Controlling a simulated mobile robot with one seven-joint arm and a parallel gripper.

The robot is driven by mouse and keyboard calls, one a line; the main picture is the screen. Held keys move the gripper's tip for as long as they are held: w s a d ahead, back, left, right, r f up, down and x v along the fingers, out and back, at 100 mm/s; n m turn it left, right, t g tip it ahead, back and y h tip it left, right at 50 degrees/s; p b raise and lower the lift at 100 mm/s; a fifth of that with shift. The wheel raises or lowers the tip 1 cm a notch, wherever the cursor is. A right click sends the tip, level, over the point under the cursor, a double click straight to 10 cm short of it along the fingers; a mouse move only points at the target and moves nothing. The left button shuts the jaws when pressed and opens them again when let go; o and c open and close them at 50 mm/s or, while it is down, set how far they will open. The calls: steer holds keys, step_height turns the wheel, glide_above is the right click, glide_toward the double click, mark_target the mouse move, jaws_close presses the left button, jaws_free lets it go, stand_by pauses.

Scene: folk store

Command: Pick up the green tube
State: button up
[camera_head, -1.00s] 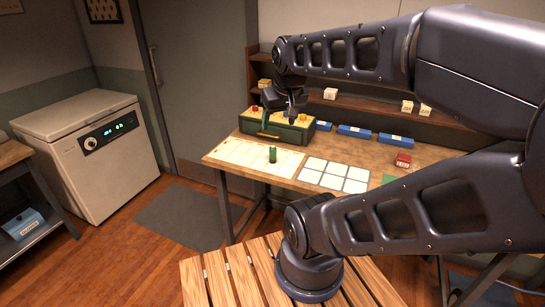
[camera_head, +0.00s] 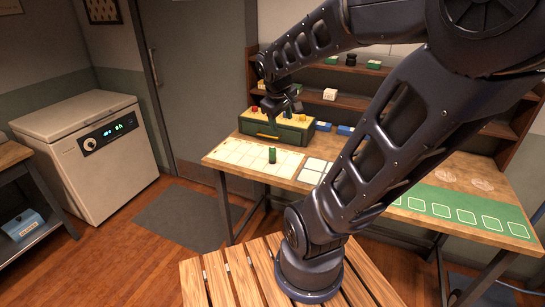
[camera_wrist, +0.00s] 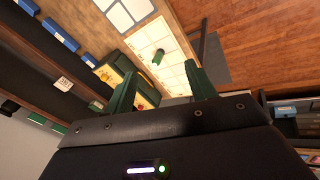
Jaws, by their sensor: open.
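The green tube (camera_head: 272,155) stands upright on the white gridded mat (camera_head: 228,152) on the workbench. It also shows in the wrist view (camera_wrist: 158,57), between and beyond my fingers. My gripper (camera_head: 283,107) is open and empty. In the head view it appears above the green and yellow box, behind the tube and higher than it. Its two green fingers are spread in the wrist view (camera_wrist: 163,84), apart from the tube.
Blue bins (camera_head: 345,130) and a shelf (camera_head: 345,103) lie behind. A white-squared mat (camera_head: 312,170) and green mat (camera_head: 465,213) lie to the right.

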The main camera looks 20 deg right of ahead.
steer(key=w+d+f+n+h, duration=0.3)
steer(key=w+f+n, duration=0.65)
steer(key=w, duration=0.25)
steer(key=n, duration=1)
glide_toward(274, 155)
steer(key=w, duration=0.2)
steer(key=shift+x, duration=5.85)
steer(key=shift+s, duration=0.15)
steer(key=shift+c, duration=0.5)
steer(key=c, duration=0.8)
